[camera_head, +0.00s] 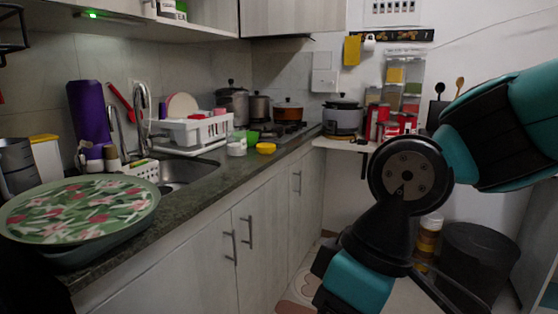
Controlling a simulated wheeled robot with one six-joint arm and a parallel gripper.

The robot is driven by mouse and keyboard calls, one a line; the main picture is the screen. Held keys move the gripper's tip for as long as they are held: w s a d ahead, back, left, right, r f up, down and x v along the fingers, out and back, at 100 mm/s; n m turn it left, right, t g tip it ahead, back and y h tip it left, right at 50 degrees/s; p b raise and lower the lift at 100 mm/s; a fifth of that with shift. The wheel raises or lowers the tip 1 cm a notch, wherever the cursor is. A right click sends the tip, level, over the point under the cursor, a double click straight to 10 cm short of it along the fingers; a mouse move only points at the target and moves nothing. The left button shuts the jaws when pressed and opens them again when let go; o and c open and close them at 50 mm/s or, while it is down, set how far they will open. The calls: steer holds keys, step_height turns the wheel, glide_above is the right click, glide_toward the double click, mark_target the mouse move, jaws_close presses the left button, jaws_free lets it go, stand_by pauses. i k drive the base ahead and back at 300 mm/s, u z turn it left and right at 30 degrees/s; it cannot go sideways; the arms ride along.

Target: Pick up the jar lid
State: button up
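I cannot pick out a jar lid with certainty. A small round yellow item (265,148), a lid or shallow dish, lies on the dark countertop near its front edge, left of my arm. A small white jar or cup (236,149) stands just left of it, and I cannot tell whether a lid is on it. My teal and black arm fills the right side and bends down past the bottom edge. My gripper is not visible, so its state and anything in it are hidden.
A large floral tray (85,208) covers the near left counter. Behind are the sink (188,173), a white dish rack (190,132) and pots on the stove (287,112). Red tins (377,120) crowd the corner shelf. A dark bin (480,262) stands on the floor at right.

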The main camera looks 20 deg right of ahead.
mark_target(263, 148)
steer(key=u, duration=0.45)
steer(key=k, duration=0.15)
steer(key=z, duration=1.4)
steer(key=i, duration=1.55)
steer(key=u, duration=1.05)
steer(key=i, duration=0.7)
steer(key=u, duration=0.75)
